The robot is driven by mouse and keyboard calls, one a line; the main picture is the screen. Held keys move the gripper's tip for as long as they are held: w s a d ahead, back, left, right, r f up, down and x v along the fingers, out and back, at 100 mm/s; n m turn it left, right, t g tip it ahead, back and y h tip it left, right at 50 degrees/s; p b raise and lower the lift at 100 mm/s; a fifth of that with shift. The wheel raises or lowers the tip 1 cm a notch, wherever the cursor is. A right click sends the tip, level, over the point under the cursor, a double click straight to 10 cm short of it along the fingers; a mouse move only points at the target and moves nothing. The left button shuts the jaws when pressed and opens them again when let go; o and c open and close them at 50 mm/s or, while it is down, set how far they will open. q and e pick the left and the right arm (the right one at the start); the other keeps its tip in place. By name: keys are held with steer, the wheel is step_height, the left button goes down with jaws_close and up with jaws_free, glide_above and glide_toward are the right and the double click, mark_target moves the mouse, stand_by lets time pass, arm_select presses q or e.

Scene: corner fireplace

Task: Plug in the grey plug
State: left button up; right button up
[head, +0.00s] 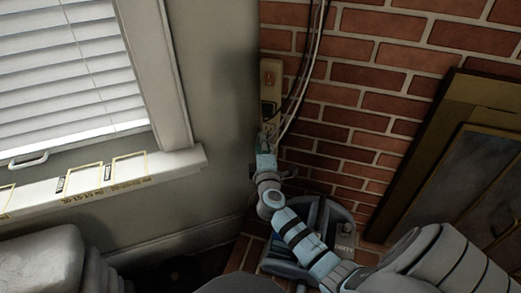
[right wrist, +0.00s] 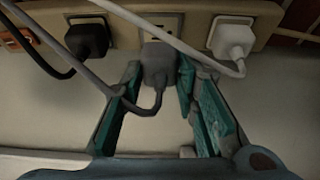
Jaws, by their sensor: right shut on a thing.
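My right gripper (head: 265,143) reaches up to the socket strip (head: 269,98) in the corner between the grey wall and the brick. In the right wrist view its teal fingers (right wrist: 160,85) are shut on the grey plug (right wrist: 156,66), one on each side. The plug's grey cable loops below it and passes up to the left. The plug's top is at the middle socket of the strip (right wrist: 262,22); part of the socket face shows above it. I cannot tell whether its pins are in. My left gripper is not in view.
A black plug (right wrist: 88,38) sits in the strip left of the grey plug, and a white plug (right wrist: 232,38) sits to the right. Their cables cross close to the fingers. A window sill (head: 110,180) is left; a framed fireplace panel (head: 450,175) is right.

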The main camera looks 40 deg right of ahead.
mark_target(268, 143)
steer(key=shift+w+d, duration=0.65)
steer(key=shift+d, duration=0.2)
steer(key=shift+w+d, duration=0.1)
steer(key=shift+d, duration=0.15)
steer(key=shift+b, duration=0.35)
stand_by(0.8)
steer(key=shift+w+d, duration=0.35)
steer(key=shift+d, duration=0.1)
stand_by(0.5)
steer(key=o, duration=1.1)
steer(key=shift+o, duration=0.2)
